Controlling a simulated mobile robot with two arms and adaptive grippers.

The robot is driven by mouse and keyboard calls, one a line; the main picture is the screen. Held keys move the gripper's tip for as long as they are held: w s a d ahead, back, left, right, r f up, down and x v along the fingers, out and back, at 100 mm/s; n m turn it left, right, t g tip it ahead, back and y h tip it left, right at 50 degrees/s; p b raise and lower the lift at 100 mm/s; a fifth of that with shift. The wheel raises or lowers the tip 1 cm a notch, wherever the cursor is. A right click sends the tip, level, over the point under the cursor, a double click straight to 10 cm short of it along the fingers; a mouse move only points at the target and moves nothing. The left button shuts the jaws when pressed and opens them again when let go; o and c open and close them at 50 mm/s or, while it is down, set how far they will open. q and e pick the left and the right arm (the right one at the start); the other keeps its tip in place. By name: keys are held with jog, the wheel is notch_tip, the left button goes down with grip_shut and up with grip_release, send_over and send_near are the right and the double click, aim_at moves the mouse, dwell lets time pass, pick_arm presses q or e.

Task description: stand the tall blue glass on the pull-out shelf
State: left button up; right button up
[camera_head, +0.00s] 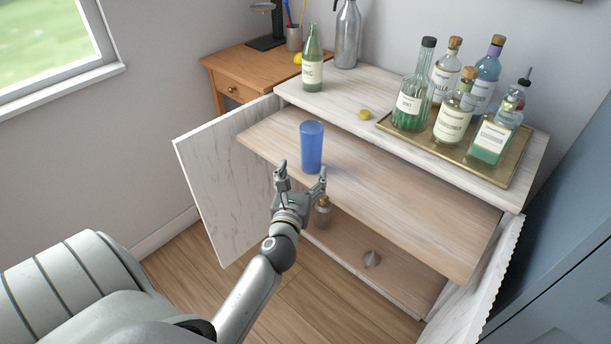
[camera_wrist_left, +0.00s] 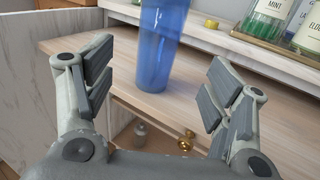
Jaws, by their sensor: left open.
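The tall blue glass (camera_head: 311,148) stands upright on the pull-out shelf (camera_head: 400,210), near its left part. My left gripper (camera_head: 302,178) is open just in front of the glass, with its fingers apart. In the left wrist view the glass (camera_wrist_left: 162,45) shows beyond and between the open fingertips (camera_wrist_left: 160,85), its top cut off by the frame. No finger visibly touches it. Its base rests on the pull-out shelf (camera_wrist_left: 70,40). My right gripper is in neither view.
A brass tray (camera_head: 430,148) with several bottles stands on the cabinet top, beside a yellow cap (camera_head: 365,115) and a green bottle (camera_head: 312,65). The cabinet doors are open. A small bottle (camera_head: 323,212) and a metal funnel-like item (camera_head: 371,259) sit below. The shelf's right part is clear.

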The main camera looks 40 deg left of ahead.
pick_arm(q)
jog(key=d+f+n+h, duration=0.5)
jog(key=d+f+n, duration=0.2)
jog(key=d+n, duration=0.3)
jog(key=s+d+f+n+g+h, duration=0.1)
jog(key=s+f+n+g, duration=0.15)
jog(key=f, duration=0.35)
jog(key=s+d+f+n+g, duration=0.1)
jog(key=d+f+n, duration=0.15)
jog(key=f, duration=0.45)
jog(key=s+f+n+g+h, duration=0.1)
jog(key=s+f+n, duration=0.15)
jog(key=f, duration=0.35)
jog(key=s+d+f+n+g, duration=0.1)
jog(key=s+f+n+g, duration=0.5)
jog(key=s+f, duration=1.1)
jog(key=s+f+n+g, duration=0.2)
jog(key=s+f, duration=0.3)
jog(key=s, duration=0.6)
jog(key=s+a+f+n+g, duration=0.1)
jog(key=s+f+n+g, duration=0.2)
jog(key=s+f, duration=0.3)
jog(key=s, duration=0.4)
jog(key=shift+s, duration=0.35)
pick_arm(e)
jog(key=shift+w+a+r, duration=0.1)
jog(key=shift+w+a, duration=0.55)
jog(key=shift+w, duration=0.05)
